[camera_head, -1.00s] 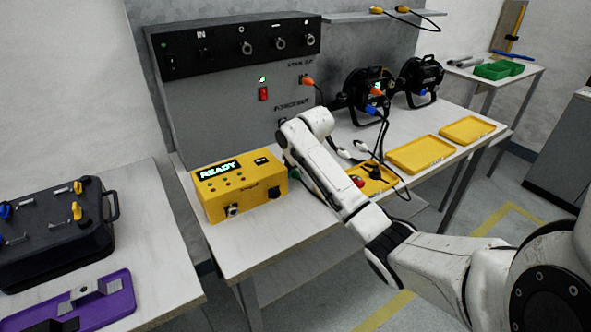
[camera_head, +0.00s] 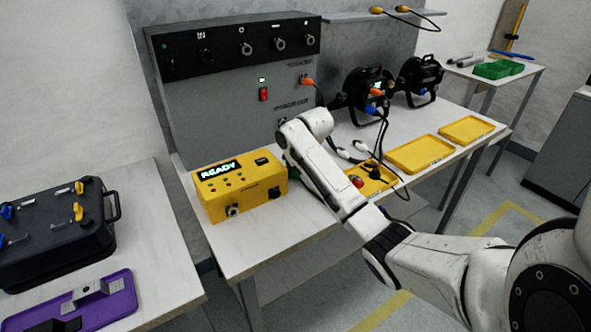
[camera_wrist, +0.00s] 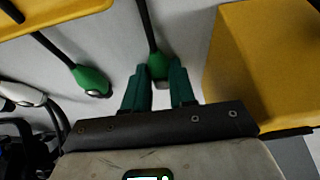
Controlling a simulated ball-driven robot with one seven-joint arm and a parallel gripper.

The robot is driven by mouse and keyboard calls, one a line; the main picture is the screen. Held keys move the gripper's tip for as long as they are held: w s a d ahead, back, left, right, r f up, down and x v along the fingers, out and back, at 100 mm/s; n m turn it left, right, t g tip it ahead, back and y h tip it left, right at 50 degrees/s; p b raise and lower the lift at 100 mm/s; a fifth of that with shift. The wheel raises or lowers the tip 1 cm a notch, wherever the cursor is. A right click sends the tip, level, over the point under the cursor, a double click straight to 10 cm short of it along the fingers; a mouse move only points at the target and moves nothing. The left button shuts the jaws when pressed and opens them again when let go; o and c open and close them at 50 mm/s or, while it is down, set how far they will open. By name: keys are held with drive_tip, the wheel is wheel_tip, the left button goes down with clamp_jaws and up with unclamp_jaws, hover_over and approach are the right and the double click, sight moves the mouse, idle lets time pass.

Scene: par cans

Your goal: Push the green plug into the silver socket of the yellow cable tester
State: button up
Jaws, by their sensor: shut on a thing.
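The yellow cable tester (camera_head: 240,188) stands on the bench with its display reading READY. Its silver socket (camera_head: 232,210) is low on the front face, left of a dark socket (camera_head: 274,192). In the wrist view, my gripper (camera_wrist: 158,88) has its green fingers shut on a green plug (camera_wrist: 158,66), whose black cable runs to the top. The yellow tester (camera_wrist: 262,60) is beside it on the right, apart from the plug. The silver socket is not visible in the wrist view. In the head view my arm hides most of the gripper and the held plug.
A second green plug (camera_wrist: 91,81) lies on the bench left of my gripper, with a white-ended cable (camera_wrist: 22,94) beyond. Yellow trays (camera_head: 422,154) lie along the bench. Black lamps (camera_head: 368,92) stand behind. Bare bench lies before the tester.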

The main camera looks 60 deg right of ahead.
clamp_jaws()
drive_tip(key=shift+r, duration=0.1)
wheel_tip(320, 180, up, 5)
drive_tip(key=p, duration=0.5)
idle(0.4)
